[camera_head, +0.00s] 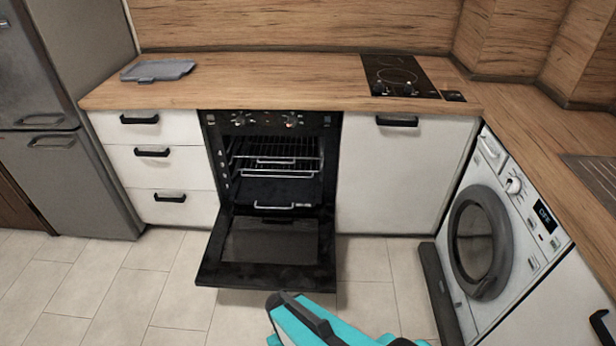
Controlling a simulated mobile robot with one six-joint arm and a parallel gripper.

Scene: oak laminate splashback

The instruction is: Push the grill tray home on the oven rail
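The oven (212,133) stands between the white cabinets, its door (266,275) folded down and open. Inside is a dark tray (268,188) low in the cavity, with a light wire handle (287,206) at its front. Wire racks (276,147) with pale front bars sit above it. I cannot tell which of these is the grill tray, or how far in each one sits. My gripper (287,300) is at the bottom of the view, near the front edge of the lowered door and apart from the trays. Its fingers are too small and angled to read.
The lowered door juts out over the tiled floor (110,290). A grey tray (158,70) lies on the wooden worktop (260,75) at the left. A hob (400,75) is at the right. A washing machine (500,220) stands at the right, and a dark plinth (437,290) lies beside it.

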